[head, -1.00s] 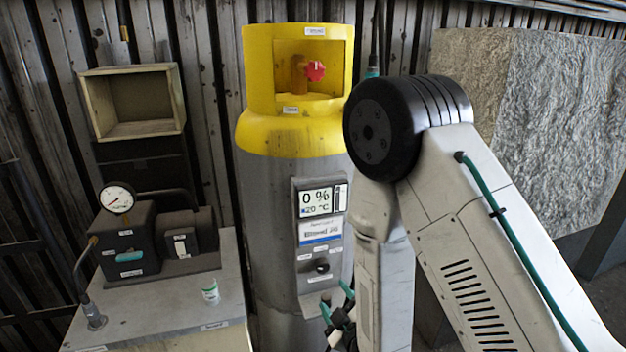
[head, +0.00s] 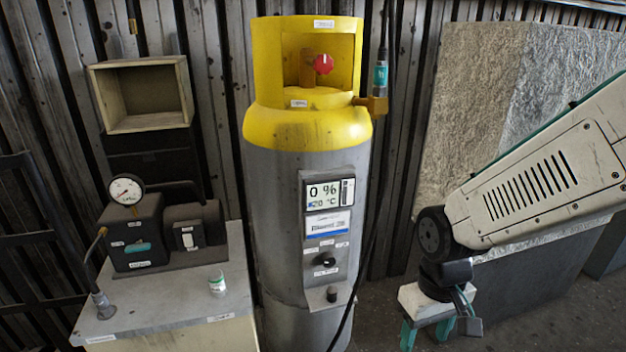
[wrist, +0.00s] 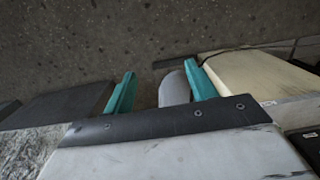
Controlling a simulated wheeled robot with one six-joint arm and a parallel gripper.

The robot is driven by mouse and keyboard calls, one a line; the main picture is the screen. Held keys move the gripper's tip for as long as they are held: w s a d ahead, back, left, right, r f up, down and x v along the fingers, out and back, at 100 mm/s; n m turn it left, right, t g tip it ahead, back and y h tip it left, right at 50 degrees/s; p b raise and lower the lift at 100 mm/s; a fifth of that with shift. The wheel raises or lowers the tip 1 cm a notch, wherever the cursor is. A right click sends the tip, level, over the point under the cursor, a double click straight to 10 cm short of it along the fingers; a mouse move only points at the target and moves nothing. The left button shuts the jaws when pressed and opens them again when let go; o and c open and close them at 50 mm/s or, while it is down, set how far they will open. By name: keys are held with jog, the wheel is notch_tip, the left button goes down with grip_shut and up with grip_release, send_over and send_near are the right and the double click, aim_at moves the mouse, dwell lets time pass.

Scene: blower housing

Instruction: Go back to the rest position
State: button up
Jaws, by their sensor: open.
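My gripper (head: 428,334) is at the lower right of the head view, to the right of the gas cylinder and apart from it. Its teal fingers are spread with nothing between them. The wrist view also shows my gripper (wrist: 160,82), open, above the dark speckled floor. A rounded grey shape (wrist: 173,88), apparently the cylinder, shows beyond the fingers there.
The grey cylinder (head: 270,210) has a yellow collar, a red valve knob (head: 323,64) and a panel reading 0 %. A bench (head: 185,310) at left bears a gauge unit (head: 138,235) and a small jar (head: 217,284). A textured slab (head: 470,95) stands behind my arm.

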jog(key=s+d+r+m+t, duration=0.1)
jog(key=s+d+r, duration=0.2)
jog(key=r, duration=0.5)
jog(key=s+d+r+m+t, duration=0.1)
jog(key=s+d+r+m, duration=0.1)
jog(key=s+d+r, duration=0.2)
jog(key=shift+s+d+r, duration=0.25)
jog(key=shift+s+r, duration=1.05)
jog(key=shift+r, duration=0.8)
